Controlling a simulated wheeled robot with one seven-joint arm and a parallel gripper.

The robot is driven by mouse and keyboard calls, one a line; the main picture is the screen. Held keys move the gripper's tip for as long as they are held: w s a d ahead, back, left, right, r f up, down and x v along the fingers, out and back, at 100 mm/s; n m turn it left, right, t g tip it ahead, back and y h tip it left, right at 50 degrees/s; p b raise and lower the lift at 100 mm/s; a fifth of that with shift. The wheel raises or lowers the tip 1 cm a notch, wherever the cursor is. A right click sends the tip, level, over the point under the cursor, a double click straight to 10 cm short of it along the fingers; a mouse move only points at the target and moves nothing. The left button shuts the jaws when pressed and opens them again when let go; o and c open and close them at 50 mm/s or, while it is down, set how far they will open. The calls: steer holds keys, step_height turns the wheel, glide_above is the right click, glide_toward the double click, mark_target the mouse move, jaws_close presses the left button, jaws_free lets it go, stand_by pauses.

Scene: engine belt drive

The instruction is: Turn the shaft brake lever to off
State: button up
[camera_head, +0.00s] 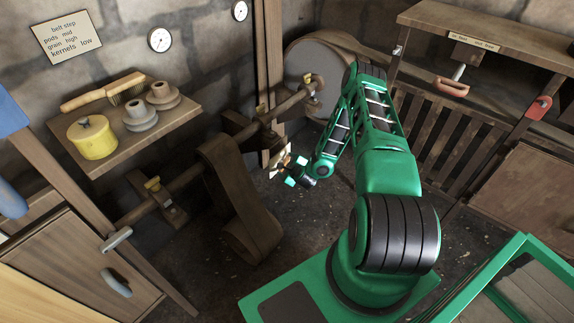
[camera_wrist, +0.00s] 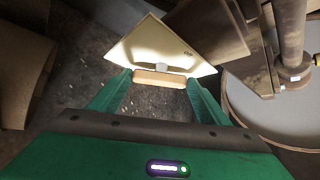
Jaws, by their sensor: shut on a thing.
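My gripper (camera_head: 290,168) is at the end of my green arm, below the line shaft (camera_head: 180,182) and right of the belt (camera_head: 240,190). In the wrist view my gripper (camera_wrist: 158,84) has its two green fingers at the ends of a tan bar-shaped grip (camera_wrist: 160,78), shut on it. The grip joins a short grey stem in front of a cream angular plate (camera_wrist: 165,45) with a small dark mark. This looks like the shaft brake lever. In the head view it is only a small pale patch beside the fingers, so its angle cannot be read there.
A large round wheel (camera_head: 318,70) stands behind my arm; its pale disc (camera_wrist: 285,108) is close right in the wrist view. A wooden shelf (camera_head: 185,130) holds a yellow pot and a brush. A bench (camera_head: 490,30) with red handles stands at right. Floor below the gripper is clear.

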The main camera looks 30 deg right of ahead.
steer(key=n+t+h, duration=0.1)
steer(key=f+n+t+h, duration=0.1)
steer(key=shift+s+a+h, duration=0.1)
steer(key=shift+a+h, duration=0.25)
steer(key=shift+h, duration=0.05)
steer(key=n+t+h, duration=0.1)
steer(key=f+n+t+h, duration=0.1)
steer(key=n+t, duration=0.1)
steer(key=shift+n+h, duration=0.3)
steer(key=shift+s+a, duration=0.1)
stand_by(0.4)
steer(key=o, duration=1.1)
steer(key=shift+c, duration=0.2)
